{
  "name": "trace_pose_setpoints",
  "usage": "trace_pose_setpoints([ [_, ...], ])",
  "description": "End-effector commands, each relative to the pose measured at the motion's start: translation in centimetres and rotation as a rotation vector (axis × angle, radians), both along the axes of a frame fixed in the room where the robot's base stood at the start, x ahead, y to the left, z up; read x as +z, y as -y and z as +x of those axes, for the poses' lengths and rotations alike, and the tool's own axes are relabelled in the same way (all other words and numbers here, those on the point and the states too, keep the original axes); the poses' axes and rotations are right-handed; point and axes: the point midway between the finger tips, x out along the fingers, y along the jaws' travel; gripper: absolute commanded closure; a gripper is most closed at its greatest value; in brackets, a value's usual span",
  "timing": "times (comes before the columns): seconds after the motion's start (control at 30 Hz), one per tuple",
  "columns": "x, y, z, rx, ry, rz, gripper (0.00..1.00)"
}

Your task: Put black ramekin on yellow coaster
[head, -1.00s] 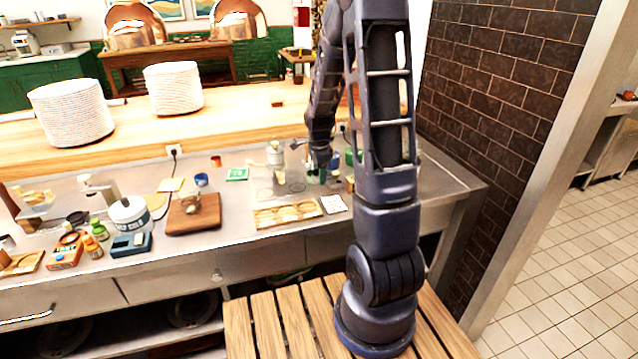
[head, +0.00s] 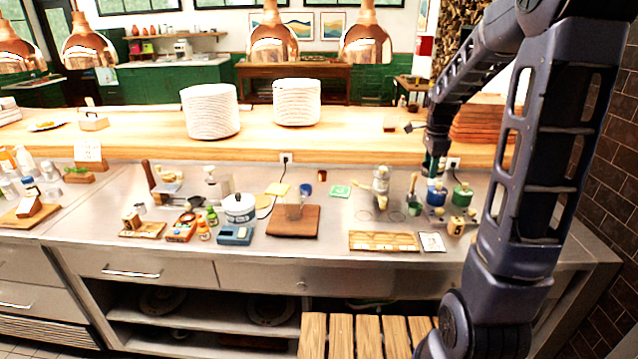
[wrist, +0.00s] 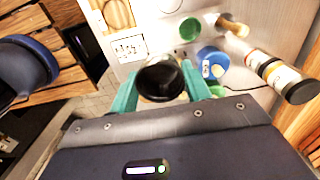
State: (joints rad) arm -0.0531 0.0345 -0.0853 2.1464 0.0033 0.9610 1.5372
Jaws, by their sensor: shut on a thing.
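The black ramekin (wrist: 162,82) shows in the wrist view between the two teal fingers of my gripper (wrist: 158,90), which is shut on it. In the head view my gripper (head: 434,168) is over the right part of the steel counter, close to the blue and green containers. I cannot make out the ramekin clearly in that view. A yellow square (head: 277,189), which looks like the yellow coaster, lies flat on the counter left of my gripper, behind the wooden board. Its top looks bare.
A blue container (head: 437,195) and a green container (head: 462,195) stand below my gripper. A tall dispenser (head: 380,186) stands between gripper and coaster. A wooden board (head: 294,221), a blue cup (head: 306,190) and a white pot (head: 239,208) are near the coaster.

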Motion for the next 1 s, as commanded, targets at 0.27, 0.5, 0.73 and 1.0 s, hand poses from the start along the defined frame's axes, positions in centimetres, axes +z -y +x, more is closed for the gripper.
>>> trace_pose_setpoints([
  [0.27,1.1,-4.7,5.7,0.001,0.0,0.0,0.76],
  [0.5,2.3,-12.6,12.3,-0.001,0.001,-0.001,0.76],
  [0.73,2.7,-21.5,17.1,-0.004,0.0,-0.001,0.76],
  [1.0,2.6,-32.9,20.4,-0.003,0.0,0.0,0.76],
])
